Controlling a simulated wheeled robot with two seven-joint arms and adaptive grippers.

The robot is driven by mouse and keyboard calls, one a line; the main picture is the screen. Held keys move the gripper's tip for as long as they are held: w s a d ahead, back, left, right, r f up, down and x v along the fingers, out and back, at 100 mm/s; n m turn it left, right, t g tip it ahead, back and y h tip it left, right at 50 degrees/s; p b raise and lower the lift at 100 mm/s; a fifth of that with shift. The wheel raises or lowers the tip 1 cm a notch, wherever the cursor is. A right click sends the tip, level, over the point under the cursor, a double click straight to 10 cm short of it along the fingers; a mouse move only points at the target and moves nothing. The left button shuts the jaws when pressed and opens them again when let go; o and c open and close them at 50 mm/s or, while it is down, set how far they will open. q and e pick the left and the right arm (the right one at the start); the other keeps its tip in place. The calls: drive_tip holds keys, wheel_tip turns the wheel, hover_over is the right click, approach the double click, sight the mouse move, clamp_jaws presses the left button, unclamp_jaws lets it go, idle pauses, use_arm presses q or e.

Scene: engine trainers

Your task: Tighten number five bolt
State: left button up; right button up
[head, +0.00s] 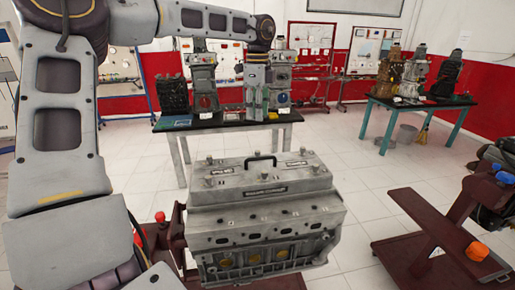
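The grey engine block (266,218) stands in the lower middle of the head view, with a flat cover on top. The cover has a black handle (260,160), dark label plates and several small bolt heads, one near the right end (317,169). I cannot read numbers, so I cannot tell which bolt is number five. My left arm rises at the left and reaches across the top. My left gripper (257,113) points down above and behind the engine, apart from it in the picture. Its fingers are too small to judge. My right gripper is not in view.
A dark-topped table (222,124) with engine parts stands behind the engine. A teal-legged table (425,101) with more engines is at the back right. A dark red stand (440,225) is at the right. White floor (345,125) lies clear between them.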

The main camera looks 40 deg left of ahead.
sight(258, 151)
use_arm(q)
drive_tip(key=shift+f+p, duration=1.25)
drive_tip(key=shift+f, duration=5.65)
clamp_jaws()
